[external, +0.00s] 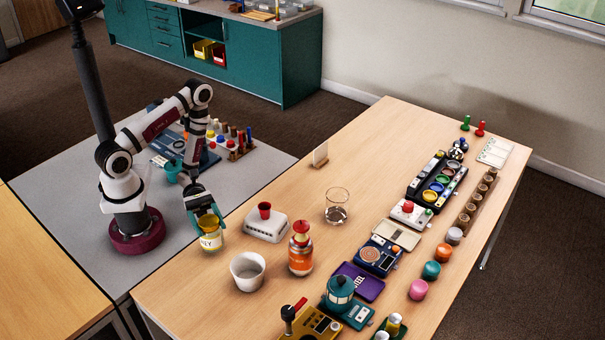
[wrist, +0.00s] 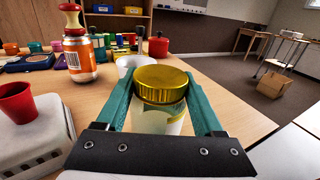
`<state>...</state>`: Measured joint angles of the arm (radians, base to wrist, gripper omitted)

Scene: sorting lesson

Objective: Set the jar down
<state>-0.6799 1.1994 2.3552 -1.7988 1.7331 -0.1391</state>
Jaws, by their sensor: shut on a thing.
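The jar (external: 210,240) has a gold lid and a pale label with dark letters. In the wrist view the jar (wrist: 160,120) stands upright between the two teal fingers. My gripper (external: 207,222) is shut on the jar near its lid, and it also shows in the wrist view (wrist: 160,97). The jar is at the near left edge of the wooden table (external: 178,285). I cannot tell whether its base touches the table.
A white cup (external: 247,272) stands close to the right of the jar. A white box with a red cup (external: 265,228) is behind it. An orange can with a red-topped stopper (external: 300,258) stands further right. Bare table lies left of the white cup.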

